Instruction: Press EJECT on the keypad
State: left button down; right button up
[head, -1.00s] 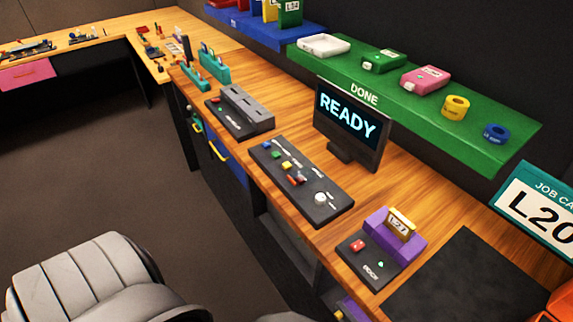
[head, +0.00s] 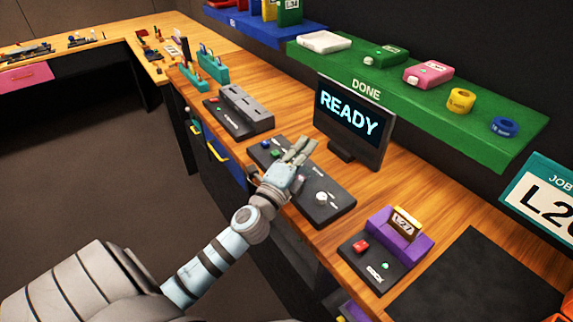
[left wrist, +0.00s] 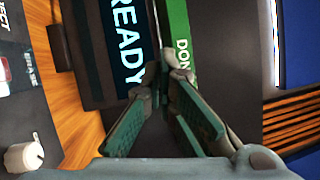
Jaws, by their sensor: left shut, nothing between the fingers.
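The keypad (head: 335,205) is a dark slab on the wooden bench with several small coloured buttons and a white knob (head: 321,198). My left gripper (head: 305,143) is over the keypad's far part, in front of the screen, shut and empty. It hides some of the buttons. A blue button (head: 265,144) and a green button (head: 276,154) show beside it. In the left wrist view the shut fingers (left wrist: 163,72) point toward the screen, and the keypad (left wrist: 25,120) is at the left edge. Part of a label ending in "JECT" is at the top left there. My right gripper is not in view.
A screen (head: 350,115) reading "READY" stands just behind the keypad. A grey slotted unit (head: 246,108) is to the left, and a purple dock (head: 395,235) to the right. A green shelf (head: 440,110) marked "DONE" is above. A dark mat (head: 475,285) is empty.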

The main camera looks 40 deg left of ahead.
pick_arm(q)
jog(key=w+d+r+m+g+h, duration=0.25)
jog(key=m+h, duration=0.35)
jog(key=m, duration=0.5)
jog(key=w+d+r+m+g+h, duration=0.15)
jog(key=d+r+m+h, duration=0.35)
jog(key=m, duration=0.5)
jog(key=a+f+m+g+y, duration=0.3)
jog(key=a+f+m, duration=0.1)
jog(key=a, duration=0.4)
jog(key=a+f+m+g+y, duration=0.4)
jog(key=a, duration=0.4)
jog(key=shift+w+a+m, duration=0.2)
jog(key=shift+w+m, duration=0.1)
jog(key=shift+w, duration=0.05)
jog(key=shift+f, duration=0.1)
notch_tip(320, 180, down, 8)
jog(key=b, duration=0.6)
jog(key=shift+r+b, duration=0.2)
jog(key=shift+b, duration=0.1)
jog(key=shift+f+b, duration=0.45)
jog(key=shift+f, duration=0.2)
